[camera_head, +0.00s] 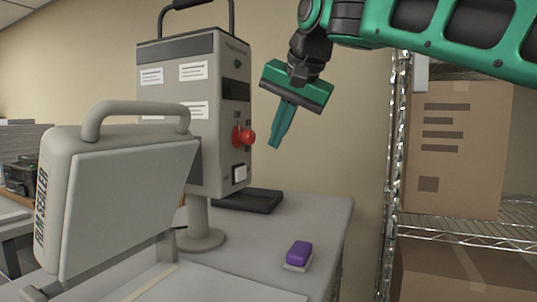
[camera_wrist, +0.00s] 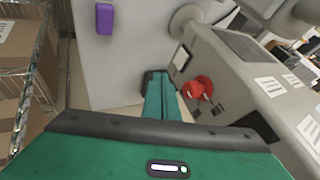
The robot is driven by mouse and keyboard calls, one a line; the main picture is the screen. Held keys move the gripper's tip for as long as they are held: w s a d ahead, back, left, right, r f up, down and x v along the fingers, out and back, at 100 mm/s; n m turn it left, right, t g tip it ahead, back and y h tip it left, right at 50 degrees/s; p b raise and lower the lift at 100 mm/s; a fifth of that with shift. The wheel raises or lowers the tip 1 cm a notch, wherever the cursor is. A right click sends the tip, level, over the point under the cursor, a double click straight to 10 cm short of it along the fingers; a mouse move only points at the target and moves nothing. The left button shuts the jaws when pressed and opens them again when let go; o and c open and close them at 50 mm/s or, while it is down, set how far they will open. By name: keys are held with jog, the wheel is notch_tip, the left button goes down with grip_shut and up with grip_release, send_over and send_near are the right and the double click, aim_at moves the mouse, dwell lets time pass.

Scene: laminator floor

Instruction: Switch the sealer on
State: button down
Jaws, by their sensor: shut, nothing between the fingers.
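The sealer (camera_head: 125,185) is a pale grey machine with a raised, handled lid lettered "SEALER", at the left in the head view. Behind it stands a grey control box (camera_head: 180,150) on a round post. The box's right side carries a red knob (camera_head: 243,136) and, lower, a white rocker switch (camera_head: 240,174). The red knob also shows in the wrist view (camera_wrist: 197,87). My green gripper (camera_head: 275,143) is shut and empty, pointing down, just right of the red knob and apart from it. In the wrist view its fingertips (camera_wrist: 158,76) are left of the knob.
A purple block (camera_head: 299,253) on a pale base lies on the grey table (camera_head: 325,215). A dark flat tray (camera_head: 248,200) lies behind the post. A wire shelf (camera_head: 470,235) with cardboard boxes (camera_head: 455,150) stands at the right.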

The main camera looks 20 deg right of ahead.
aim_at(241, 174)
jog(key=w+a+f, duration=0.4)
jog(key=w+f, duration=0.4)
jog(key=shift+w, duration=0.35)
jog(key=shift+w, duration=0.1)
jog(key=shift+w+a, duration=0.1)
jog(key=shift+w, duration=0.3)
jog(key=shift+s+a, duration=0.1)
jog(key=shift+a, duration=0.05)
